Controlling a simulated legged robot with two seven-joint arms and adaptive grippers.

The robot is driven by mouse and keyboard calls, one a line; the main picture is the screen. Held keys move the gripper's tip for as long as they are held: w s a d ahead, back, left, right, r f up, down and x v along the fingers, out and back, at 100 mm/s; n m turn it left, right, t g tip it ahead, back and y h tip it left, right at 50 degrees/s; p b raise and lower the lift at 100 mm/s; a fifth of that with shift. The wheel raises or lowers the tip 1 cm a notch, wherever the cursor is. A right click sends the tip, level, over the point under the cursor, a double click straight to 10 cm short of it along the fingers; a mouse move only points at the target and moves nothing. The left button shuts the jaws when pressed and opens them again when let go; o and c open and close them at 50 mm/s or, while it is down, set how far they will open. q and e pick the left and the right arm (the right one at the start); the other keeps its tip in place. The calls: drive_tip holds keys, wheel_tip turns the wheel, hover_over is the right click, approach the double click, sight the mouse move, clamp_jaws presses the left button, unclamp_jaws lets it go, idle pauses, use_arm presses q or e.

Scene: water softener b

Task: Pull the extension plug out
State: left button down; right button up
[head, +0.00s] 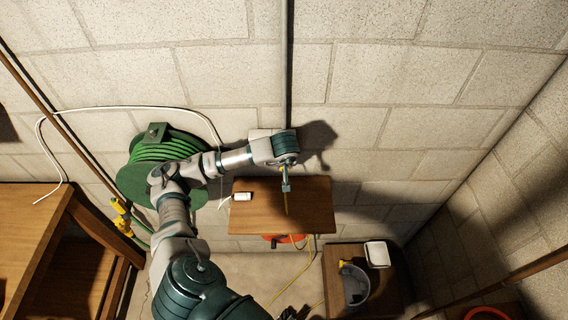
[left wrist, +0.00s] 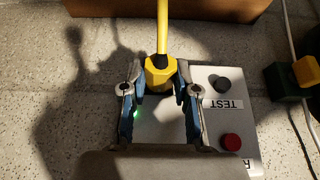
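A yellow plug (left wrist: 160,76) with a yellow cord (left wrist: 162,25) sits in front of a white wall box (left wrist: 222,110), which has a TEST label, a black button and a red button. My left gripper (left wrist: 161,88) has a blue-padded finger on each side of the plug, and the pads appear to touch it. Whether the plug's prongs are in the box is hidden. In the head view my left gripper (head: 286,185) is against the wall above the wooden shelf, and the yellow cord (head: 286,204) hangs below it. My right gripper is not in view.
The wooden shelf (head: 310,205) carries a small white block (head: 242,197). A grey bucket (head: 355,284) stands lower right. A dark green and yellow object (left wrist: 290,80) lies beside the box.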

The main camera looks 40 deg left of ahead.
use_arm(q)
drive_tip(key=shift+s+d+r, duration=0.1)
drive_tip(key=shift+s+d, duration=0.1)
drive_tip(key=shift+d, duration=0.05)
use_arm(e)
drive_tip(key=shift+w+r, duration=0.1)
use_arm(q)
drive_tip(key=s+d, duration=0.1)
drive_tip(key=s, duration=0.1)
drive_tip(key=s+d, duration=0.2)
drive_tip(key=shift+d, duration=0.1)
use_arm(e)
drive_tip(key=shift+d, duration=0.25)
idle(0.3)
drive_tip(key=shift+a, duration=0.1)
use_arm(q)
drive_tip(key=shift+r, duration=0.15)
